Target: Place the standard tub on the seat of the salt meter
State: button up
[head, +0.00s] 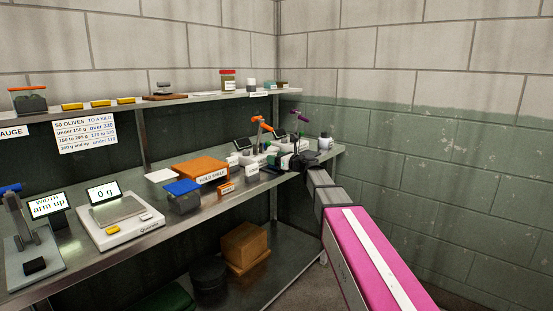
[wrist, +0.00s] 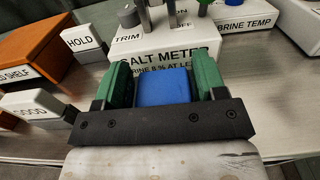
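My gripper (wrist: 163,82) shows in the wrist view with a green pad on each side of a small blue tub (wrist: 163,88). The tub fills the space between the pads and appears held; no label on it can be read. The white salt meter (wrist: 125,48) lies just beyond the tub in the wrist view, with its name on the front and knobs and posts on top. Its seat cannot be made out; the tub hides part of the front lettering. In the head view my gripper (head: 291,161) is at the far right end of the bench, too small to show its fingers.
In the head view, a blue box (head: 183,196), a scale reading 0 g (head: 120,215) and a width gauge (head: 32,250) stand farther left. A wall closes the right.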

jog(key=o, duration=0.4)
jog(key=shift+c, duration=0.2)
jog(key=shift+r, duration=0.15)
jog(key=v, duration=1.2)
jog(key=s+d+f+n+g+h, duration=0.1)
jog(key=s+f+n+g+h, duration=0.1)
jog(key=s+f+n, duration=0.45)
jog(key=s+d+f+n+g+h, duration=0.1)
jog(key=s+f+n+g+h, duration=0.15)
jog(key=f, duration=0.75)
jog(key=s+d+f+n+g+h, duration=0.2)
jog(key=s+f+n, duration=0.25)
jog(key=f, duration=0.35)
jog(key=s+d+f+n+g+h, duration=0.4)
jog(key=s+d+f+n+h, duration=0.3)
jog(key=s+d+f+n, duration=0.3)
jog(key=s+f+n, duration=0.2)
jog(key=s, duration=0.1)
jog(key=shift+h, duration=0.35)
jog(key=shift+s+f+g, duration=0.1)
jog(key=shift+g, duration=0.15)
